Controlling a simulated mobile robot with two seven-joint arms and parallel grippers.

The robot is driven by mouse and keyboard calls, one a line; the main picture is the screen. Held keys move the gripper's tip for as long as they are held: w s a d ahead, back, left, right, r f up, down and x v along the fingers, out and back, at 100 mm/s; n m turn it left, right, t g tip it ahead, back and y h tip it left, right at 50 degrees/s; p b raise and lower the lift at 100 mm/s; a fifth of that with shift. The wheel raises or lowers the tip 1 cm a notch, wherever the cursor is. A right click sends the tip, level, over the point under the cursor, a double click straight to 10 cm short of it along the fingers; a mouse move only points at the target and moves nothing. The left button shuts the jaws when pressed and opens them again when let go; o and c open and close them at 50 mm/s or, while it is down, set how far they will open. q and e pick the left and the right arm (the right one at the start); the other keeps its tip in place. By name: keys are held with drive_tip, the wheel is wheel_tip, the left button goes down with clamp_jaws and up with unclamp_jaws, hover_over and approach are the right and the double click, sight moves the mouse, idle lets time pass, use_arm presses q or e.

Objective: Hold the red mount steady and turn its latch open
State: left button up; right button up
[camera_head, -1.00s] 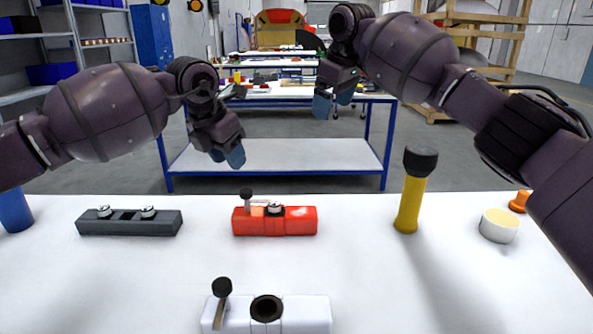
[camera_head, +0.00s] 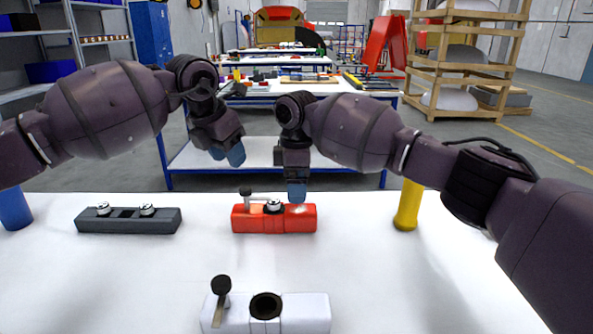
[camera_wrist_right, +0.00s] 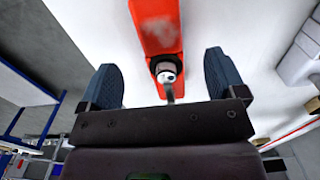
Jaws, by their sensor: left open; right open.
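The red mount (camera_head: 262,222) lies on the white table, a little left of the middle in the head view. Its latch (camera_head: 252,197) has a dark knob at the mount's left end and a light bar beside a round metal fitting. My right gripper (camera_head: 296,197) is over the mount's right end, fingers pointing down. In the right wrist view its two blue fingers (camera_wrist_right: 172,78) are apart, with the red mount (camera_wrist_right: 158,28) and its round fitting between and beyond them; nothing is held. My left gripper (camera_head: 229,155) hangs open and empty beyond the table's far edge, up and left of the mount.
A dark grey mount (camera_head: 128,222) lies left of the red one, and a white mount (camera_head: 300,312) lies nearer. A yellow cylinder (camera_head: 407,207) stands at right, partly behind my right arm. A blue cylinder (camera_head: 13,208) stands at far left. The table between the mounts is clear.

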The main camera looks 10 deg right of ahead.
sight(296, 208)
wheel_tip(296, 208, down, 7)
drive_tip(key=shift+f, duration=0.2)
idle(0.4)
